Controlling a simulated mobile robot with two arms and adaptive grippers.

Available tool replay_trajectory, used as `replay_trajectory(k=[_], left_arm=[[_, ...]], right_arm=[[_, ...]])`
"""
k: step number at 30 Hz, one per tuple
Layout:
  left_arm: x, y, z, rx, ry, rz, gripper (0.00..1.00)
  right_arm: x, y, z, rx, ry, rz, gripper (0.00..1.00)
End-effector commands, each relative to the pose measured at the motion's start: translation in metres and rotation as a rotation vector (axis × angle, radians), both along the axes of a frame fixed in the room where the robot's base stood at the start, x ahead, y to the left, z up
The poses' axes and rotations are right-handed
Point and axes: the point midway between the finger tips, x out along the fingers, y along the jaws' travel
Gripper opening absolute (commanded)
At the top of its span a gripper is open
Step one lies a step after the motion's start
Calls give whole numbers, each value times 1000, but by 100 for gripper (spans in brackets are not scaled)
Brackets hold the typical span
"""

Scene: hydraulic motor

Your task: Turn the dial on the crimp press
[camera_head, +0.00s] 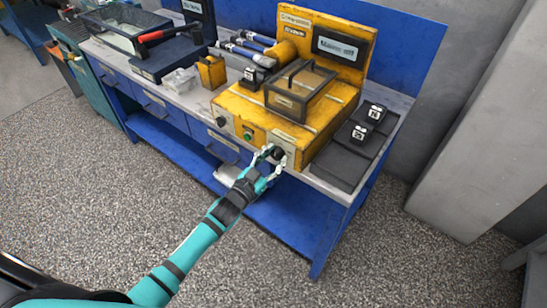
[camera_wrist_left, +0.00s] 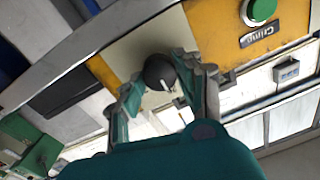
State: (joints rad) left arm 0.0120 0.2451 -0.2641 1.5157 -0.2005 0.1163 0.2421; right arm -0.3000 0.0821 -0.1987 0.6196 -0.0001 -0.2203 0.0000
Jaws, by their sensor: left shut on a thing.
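The yellow crimp press (camera_head: 310,130) stands on the workbench. Its black dial (camera_head: 277,153) is on the front face, at the right end. In the left wrist view the dial (camera_wrist_left: 160,72) is a round black knob with a white pointer line, on a pale plate. My left gripper (camera_head: 272,157) reaches the dial from the front. In the left wrist view its fingers (camera_wrist_left: 162,82) are on both sides of the knob, shut on it. A green button (camera_wrist_left: 262,10) with a "Crimp" label sits beside it. My right gripper is not in view.
A clear-lidded guard box (camera_head: 300,90) is on top of the press. A black mat (camera_head: 350,150) with small labelled blocks lies to its right. Open floor lies in front.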

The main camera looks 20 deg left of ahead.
Motion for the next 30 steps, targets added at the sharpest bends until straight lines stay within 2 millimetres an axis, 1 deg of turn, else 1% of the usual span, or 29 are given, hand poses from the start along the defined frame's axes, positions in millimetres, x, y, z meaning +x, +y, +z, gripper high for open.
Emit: replay_trajectory(k=[1,3,4,11,16,20,30], left_arm=[[0,0,0,0,0,-1,14],[0,0,0,0,0,-1,4],[0,0,0,0,0,-1,3],[0,0,0,-19,8,-1,3],[0,0,1,-82,31,-1,3],[0,0,2,-165,62,-1,3],[0,1,2,-459,168,0,3]], right_arm=[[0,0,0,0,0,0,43],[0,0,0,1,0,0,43],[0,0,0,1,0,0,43],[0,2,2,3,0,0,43],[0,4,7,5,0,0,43],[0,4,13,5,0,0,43],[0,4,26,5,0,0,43]])
